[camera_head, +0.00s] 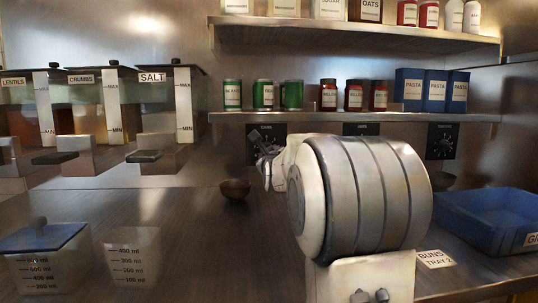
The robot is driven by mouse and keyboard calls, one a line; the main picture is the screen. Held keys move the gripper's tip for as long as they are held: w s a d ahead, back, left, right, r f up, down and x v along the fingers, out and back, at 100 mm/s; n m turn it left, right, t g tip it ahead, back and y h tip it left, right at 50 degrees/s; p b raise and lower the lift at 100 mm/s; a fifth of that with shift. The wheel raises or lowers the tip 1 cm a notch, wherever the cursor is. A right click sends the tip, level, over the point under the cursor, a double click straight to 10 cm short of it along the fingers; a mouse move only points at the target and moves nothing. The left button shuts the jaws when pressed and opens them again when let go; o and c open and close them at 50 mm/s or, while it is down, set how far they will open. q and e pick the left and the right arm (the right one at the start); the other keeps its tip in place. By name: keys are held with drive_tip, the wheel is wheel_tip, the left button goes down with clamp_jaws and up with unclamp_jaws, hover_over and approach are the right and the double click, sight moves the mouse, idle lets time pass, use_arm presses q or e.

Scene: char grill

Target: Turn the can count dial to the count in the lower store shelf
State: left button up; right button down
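The cans dial (253,137) is on a black plate under the lower shelf, below a label that seems to read CANS. My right gripper (265,164) is in front of this plate and hides most of the dial. I cannot tell whether it touches the knob or whether its fingers are open. The lower store shelf (310,117) holds three green cans (263,95) at the left, three red containers (353,96) in the middle and three blue pasta boxes (435,90) at the right. My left gripper is not in view.
Another dial (442,142) is on the right, and a middle plate (360,129) is mostly hidden by my arm. A small brown bowl (235,189) stands on the counter. A blue tray (500,215) lies at the right. Clear containers (135,262) stand front left, below bins (170,95).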

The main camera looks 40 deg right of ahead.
drive_tip(key=shift+c, duration=2)
unclamp_jaws()
drive_tip(key=v, duration=1)
drive_tip(key=shift+a+b, duration=0.25)
drive_tip(key=shift+b, duration=0.2)
drive_tip(key=shift+s, duration=0.1)
